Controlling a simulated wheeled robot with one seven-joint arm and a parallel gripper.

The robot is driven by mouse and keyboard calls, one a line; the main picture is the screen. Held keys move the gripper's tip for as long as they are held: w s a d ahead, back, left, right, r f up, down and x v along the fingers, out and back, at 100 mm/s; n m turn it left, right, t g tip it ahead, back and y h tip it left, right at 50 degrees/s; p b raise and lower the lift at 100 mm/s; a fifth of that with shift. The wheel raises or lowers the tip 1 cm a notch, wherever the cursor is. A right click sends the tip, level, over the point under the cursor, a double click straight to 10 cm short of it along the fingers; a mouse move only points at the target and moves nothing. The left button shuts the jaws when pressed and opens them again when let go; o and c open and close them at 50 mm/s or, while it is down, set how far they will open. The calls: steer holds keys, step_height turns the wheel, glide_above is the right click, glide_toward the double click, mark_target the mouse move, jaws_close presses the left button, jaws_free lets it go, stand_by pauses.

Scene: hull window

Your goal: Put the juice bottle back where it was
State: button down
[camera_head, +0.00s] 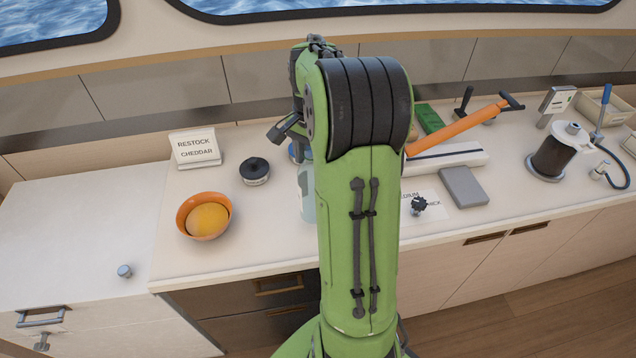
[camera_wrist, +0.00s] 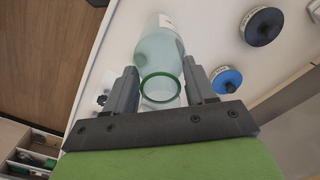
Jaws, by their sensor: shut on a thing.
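A pale translucent bottle with a green rim, which I take for the juice bottle, shows in the wrist view (camera_wrist: 160,52). My gripper (camera_wrist: 161,85) has one finger on each side of it near the rim and is shut on it. In the head view, only a strip of the bottle (camera_head: 306,190) shows at the left edge of my green arm, over the counter. My arm hides the rest of it and the fingers. I cannot tell whether its base touches the counter.
A black-lidded jar (camera_head: 255,171) and an orange bowl with a yellow-orange ball (camera_head: 207,220) stand to the left. A blue-lidded jar (camera_wrist: 226,79) is close beside the gripper. A grey block (camera_head: 463,187) and orange-handled tool (camera_head: 455,131) lie right.

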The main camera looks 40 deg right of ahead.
mark_target(312, 184)
step_height(312, 184, down, 3)
steer(key=shift+s+d+f, duration=0.1)
steer(key=shift+s+f, duration=0.05)
steer(key=shift+f, duration=0.3)
steer(key=shift+c, duration=1.8)
jaws_free()
steer(key=shift+f+b, duration=0.1)
steer(key=shift+b, duration=0.2)
